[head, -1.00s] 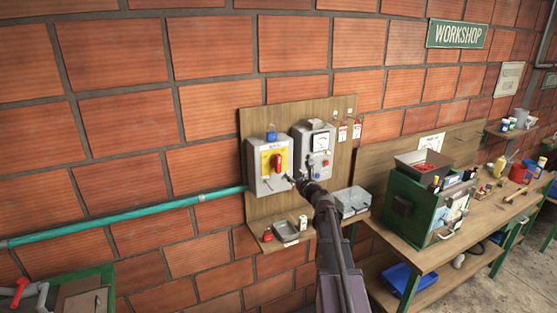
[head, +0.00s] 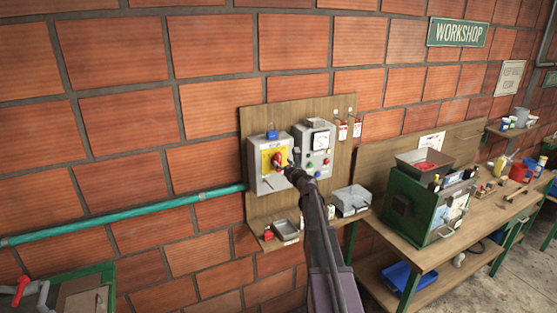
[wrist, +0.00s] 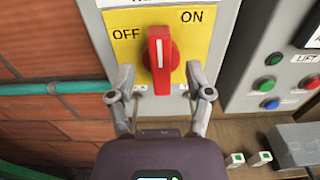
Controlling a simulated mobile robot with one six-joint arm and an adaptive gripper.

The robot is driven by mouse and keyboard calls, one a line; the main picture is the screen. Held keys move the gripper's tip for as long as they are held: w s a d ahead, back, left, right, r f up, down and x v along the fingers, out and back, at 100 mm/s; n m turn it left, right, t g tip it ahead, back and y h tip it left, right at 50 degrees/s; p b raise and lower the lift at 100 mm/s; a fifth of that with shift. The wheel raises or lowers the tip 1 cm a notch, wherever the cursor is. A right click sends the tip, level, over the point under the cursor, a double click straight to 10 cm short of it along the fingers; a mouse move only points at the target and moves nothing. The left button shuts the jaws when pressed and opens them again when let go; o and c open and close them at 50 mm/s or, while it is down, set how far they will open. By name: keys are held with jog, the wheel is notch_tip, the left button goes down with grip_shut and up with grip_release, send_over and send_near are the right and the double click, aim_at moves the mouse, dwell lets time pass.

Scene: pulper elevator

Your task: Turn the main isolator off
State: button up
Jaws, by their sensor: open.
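The main isolator is a grey box (head: 256,180) on a wooden board, with a yellow plate (wrist: 117,52) marked OFF at left and ON at upper right. Its red handle (wrist: 160,50) stands upright in the wrist view, its white line between the two words. The handle also shows in the head view (head: 277,161). My gripper (wrist: 159,74) is open, with one finger on each side of the handle's lower part. Gaps show between the fingers and the handle. In the head view my gripper (head: 291,170) partly covers the box's right side.
A meter panel (head: 311,143) with coloured buttons is close to the right. A shelf below holds a grey tray (head: 284,230) and a metal box (head: 350,200). A teal pipe (head: 130,215) runs left. A bench with a green cabinet (head: 400,205) stands right.

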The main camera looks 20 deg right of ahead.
aim_at(280, 159)
jog(key=shift+w, duration=2.25)
jog(key=shift+s+a+r, duration=0.1)
grip_shut()
